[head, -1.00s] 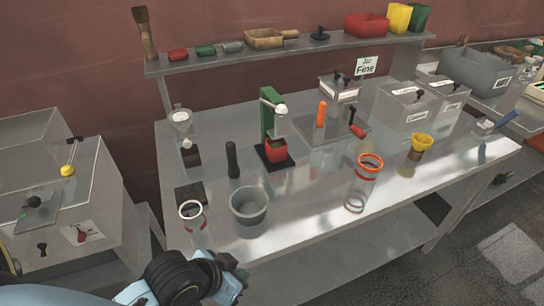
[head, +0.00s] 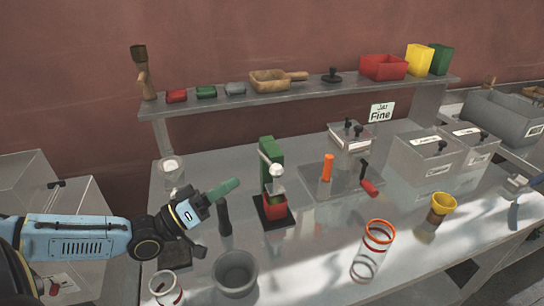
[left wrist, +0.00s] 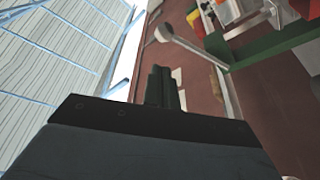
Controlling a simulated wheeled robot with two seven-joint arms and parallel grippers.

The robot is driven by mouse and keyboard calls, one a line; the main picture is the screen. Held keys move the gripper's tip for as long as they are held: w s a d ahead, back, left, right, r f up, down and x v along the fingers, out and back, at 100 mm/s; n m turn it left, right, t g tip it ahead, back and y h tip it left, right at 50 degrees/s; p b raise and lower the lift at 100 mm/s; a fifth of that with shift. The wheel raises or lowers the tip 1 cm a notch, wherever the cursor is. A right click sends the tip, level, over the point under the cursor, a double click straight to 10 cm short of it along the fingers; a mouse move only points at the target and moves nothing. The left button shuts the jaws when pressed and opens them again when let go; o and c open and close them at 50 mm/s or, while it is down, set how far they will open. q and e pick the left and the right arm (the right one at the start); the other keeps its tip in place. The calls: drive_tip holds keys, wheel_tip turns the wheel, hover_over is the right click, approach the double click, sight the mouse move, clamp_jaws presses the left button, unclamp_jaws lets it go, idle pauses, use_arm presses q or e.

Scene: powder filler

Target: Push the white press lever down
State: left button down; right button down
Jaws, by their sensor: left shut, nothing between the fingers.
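The green press (head: 268,150) stands on a dark base on the steel table, with a red container (head: 276,210) at its foot. Its white press lever (head: 264,158) is on the front of the green column. In the left wrist view the white lever (left wrist: 195,50) ends in a round knob and points away from the green press body (left wrist: 270,48). My left gripper (head: 224,188) is raised left of the press, shut and empty, apart from the lever. Its closed dark fingers (left wrist: 160,85) show in the left wrist view below the lever knob. My right gripper is not in view.
A black upright cylinder (head: 224,217) stands below my left gripper. A grey bowl (head: 235,272) and a clear jar (head: 166,288) are at the front. A plate with an orange-handled tool (head: 327,168) is right of the press. A shelf (head: 230,98) runs behind.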

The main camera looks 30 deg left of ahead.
sight(267, 159)
use_arm(q)
drive_tip(key=w+d+r+t, duration=0.1)
drive_tip(key=w+d+r, duration=0.1)
drive_tip(key=w+r, duration=0.55)
drive_tip(key=shift+n, duration=0.3)
drive_tip(key=shift+w+d+f, duration=0.1)
drive_tip(key=shift+d+f, duration=0.2)
drive_tip(key=shift+f, duration=0.55)
drive_tip(key=shift+w+d+f, duration=0.1)
drive_tip(key=shift+d+f, duration=0.25)
drive_tip(key=shift+f, duration=0.45)
drive_tip(key=shift+w+d+f, duration=0.1)
drive_tip(key=shift+d+f, duration=0.2)
drive_tip(key=shift+f, duration=0.55)
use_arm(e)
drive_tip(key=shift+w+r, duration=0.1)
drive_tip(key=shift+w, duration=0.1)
